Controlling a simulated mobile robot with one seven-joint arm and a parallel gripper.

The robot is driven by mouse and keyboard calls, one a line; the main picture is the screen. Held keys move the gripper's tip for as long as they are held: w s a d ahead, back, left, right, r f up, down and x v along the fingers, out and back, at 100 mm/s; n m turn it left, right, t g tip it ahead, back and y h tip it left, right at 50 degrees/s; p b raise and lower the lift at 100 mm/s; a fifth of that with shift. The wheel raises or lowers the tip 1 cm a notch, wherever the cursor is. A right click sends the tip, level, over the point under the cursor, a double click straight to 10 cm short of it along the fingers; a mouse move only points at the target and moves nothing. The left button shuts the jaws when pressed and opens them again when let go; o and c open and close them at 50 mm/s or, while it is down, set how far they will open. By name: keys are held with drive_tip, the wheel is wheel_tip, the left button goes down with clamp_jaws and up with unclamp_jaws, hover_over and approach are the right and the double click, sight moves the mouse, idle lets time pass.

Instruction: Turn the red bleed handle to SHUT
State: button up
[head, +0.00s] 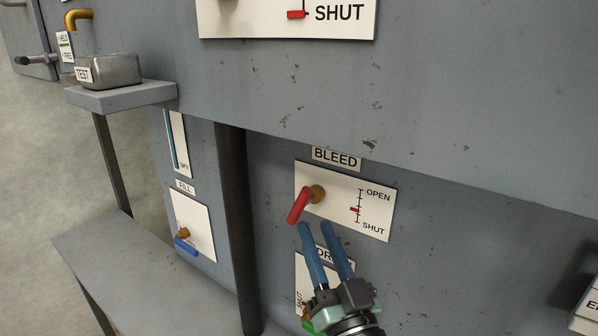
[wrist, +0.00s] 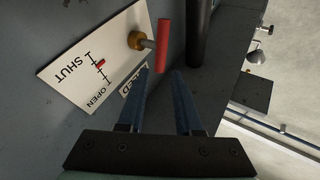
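The red bleed handle (head: 299,206) sticks out from a brass hub (head: 318,193) on a white plate (head: 345,225) under the BLEED label (head: 336,158). It slants down and left in the head view. The plate's scale runs from OPEN at top to SHUT at bottom; its red marker (head: 355,209) sits about midway. My gripper (head: 314,226) is open, its blue fingers apart, just below and right of the handle's end. In the wrist view, the handle (wrist: 163,46) lies ahead of my gripper (wrist: 159,73), its end in line with the gap. Contact cannot be told.
The DRAIN plate (head: 308,270) and its green handle (head: 310,327) lie just below, partly hidden by my gripper. A dark vertical post (head: 237,230) stands to the left. Farther left are the blue FILL handle (head: 186,246) and a grey shelf (head: 110,260). A panel (head: 420,110) overhangs above.

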sight(304, 203)
drive_tip(key=p+x, duration=0.3)
drive_tip(key=x, duration=0.7)
drive_tip(key=shift+w+a+r, duration=0.15)
drive_tip(key=shift+w, duration=0.15)
clamp_jaws()
